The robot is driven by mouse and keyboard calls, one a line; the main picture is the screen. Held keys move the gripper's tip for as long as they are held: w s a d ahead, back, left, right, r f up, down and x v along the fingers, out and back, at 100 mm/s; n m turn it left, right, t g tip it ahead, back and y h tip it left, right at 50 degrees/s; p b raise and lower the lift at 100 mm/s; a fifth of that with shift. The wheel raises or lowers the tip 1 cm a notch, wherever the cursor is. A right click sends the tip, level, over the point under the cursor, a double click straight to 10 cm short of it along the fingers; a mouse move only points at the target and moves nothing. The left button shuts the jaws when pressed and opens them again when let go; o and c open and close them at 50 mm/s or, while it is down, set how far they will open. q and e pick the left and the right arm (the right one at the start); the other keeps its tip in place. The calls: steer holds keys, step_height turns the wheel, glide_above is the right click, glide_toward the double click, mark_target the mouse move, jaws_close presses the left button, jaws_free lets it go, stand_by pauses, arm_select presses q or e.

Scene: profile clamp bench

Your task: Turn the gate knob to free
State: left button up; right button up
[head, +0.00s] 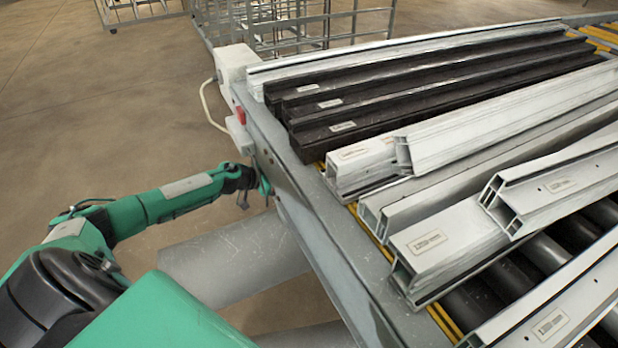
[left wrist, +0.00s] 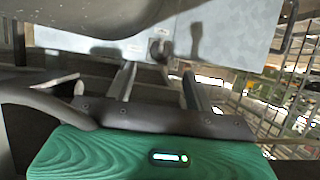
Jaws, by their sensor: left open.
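The gate knob (left wrist: 160,48) is a small dark knob on a light grey metal panel (left wrist: 90,42) in the left wrist view. My left gripper (left wrist: 159,72) is open, its two fingers pointing at the panel on either side of the knob's line. The knob appears between and just beyond the fingertips, not gripped. Whether the fingertips touch the panel I cannot tell. In the head view my left gripper (head: 257,188) is beside the outer side of the bench frame (head: 315,205). There the knob cannot be made out. My right gripper is not in view.
White profiles (head: 450,235) and dark profiles (head: 400,85) lie on the bench's rollers, some near its edge. A box with a red part (head: 239,116) and a cable (head: 207,108) sit on the frame's side. A wire cage (head: 290,25) stands behind. Floor left is clear.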

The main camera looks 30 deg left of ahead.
arm_select(q)
steer(key=x, duration=0.8)
steer(key=shift+b, duration=0.3)
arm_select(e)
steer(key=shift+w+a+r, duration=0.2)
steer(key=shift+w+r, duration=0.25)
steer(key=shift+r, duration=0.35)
arm_select(q)
steer(key=c, duration=0.9)
steer(key=shift+c, duration=0.2)
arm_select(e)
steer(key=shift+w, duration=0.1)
